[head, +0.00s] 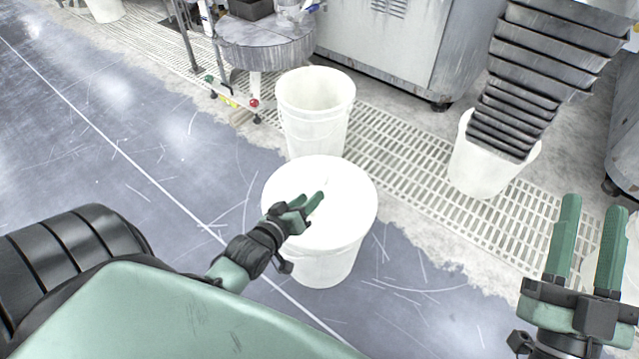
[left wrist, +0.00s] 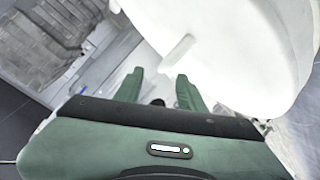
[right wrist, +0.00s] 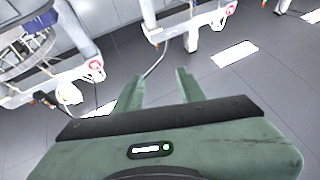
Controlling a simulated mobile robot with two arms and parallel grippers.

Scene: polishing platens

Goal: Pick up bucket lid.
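The white round bucket lid (head: 345,215) lies on top of a white bucket (head: 325,270) in the middle of the head view. In the left wrist view the lid (left wrist: 240,45) fills the upper right, and a small white tab-like handle (left wrist: 178,52) stands out from it just beyond my fingertips. My left gripper (head: 309,198) is over the lid with its fingers apart and nothing between them; they also show open in the left wrist view (left wrist: 160,76). I cannot tell if they touch the lid. My right gripper (head: 594,204) is open and empty at the right.
An open white bucket (head: 316,92) stands just behind the lidded one. A round metal table (head: 265,45) and a grey cabinet (head: 385,45) stand behind. The floor at left is clear.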

